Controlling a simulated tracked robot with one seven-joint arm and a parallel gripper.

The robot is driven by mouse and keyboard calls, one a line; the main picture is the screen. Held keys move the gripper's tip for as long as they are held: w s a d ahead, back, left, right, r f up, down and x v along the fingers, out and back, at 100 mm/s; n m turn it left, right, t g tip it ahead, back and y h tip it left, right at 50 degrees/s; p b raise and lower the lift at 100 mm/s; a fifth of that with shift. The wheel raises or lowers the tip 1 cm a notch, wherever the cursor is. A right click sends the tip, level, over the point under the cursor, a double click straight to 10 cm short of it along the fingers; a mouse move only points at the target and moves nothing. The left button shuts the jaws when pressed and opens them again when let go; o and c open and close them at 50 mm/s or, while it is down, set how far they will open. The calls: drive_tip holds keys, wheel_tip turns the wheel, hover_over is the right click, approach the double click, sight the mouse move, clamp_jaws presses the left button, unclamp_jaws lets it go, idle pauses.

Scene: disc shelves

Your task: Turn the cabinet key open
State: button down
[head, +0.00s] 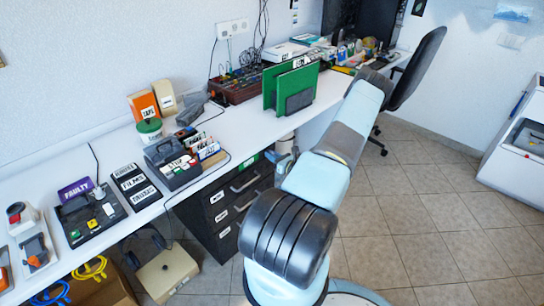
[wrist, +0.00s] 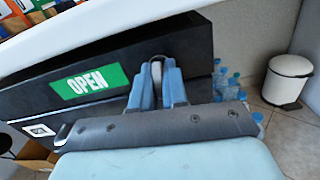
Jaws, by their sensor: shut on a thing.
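The black cabinet (head: 222,212) stands under the white desk, with several labelled drawers. It also fills much of the wrist view (wrist: 120,50), where a green label reading OPEN (wrist: 88,82) is on its top front strip. My gripper (wrist: 160,85) is at this strip, to the right of the label, with its pale blue fingers shut on a small grey key (wrist: 156,72). Only a narrow part of the key shows between the fingers; its angle cannot be told. In the head view my arm hides most of the gripper, and the key does not show.
The white desk (head: 115,158) runs above the cabinet, with racks, boxes and a green divider (head: 290,88) on it. Several bottles (wrist: 230,85) and a white bin (wrist: 287,80) stand on the floor to the right of the cabinet. An office chair (head: 415,70) is farther back. Tiled floor is open at right.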

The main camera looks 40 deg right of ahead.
drive_tip(key=shift+s+f+n, duration=0.1)
drive_tip(key=shift+n, duration=0.5)
drive_tip(key=c, duration=1.2)
unclamp_jaws()
drive_tip(key=shift+c, duration=0.2)
drive_tip(key=s+d, duration=0.1)
drive_tip(key=s, duration=1.2)
drive_tip(key=shift+s, duration=0.3)
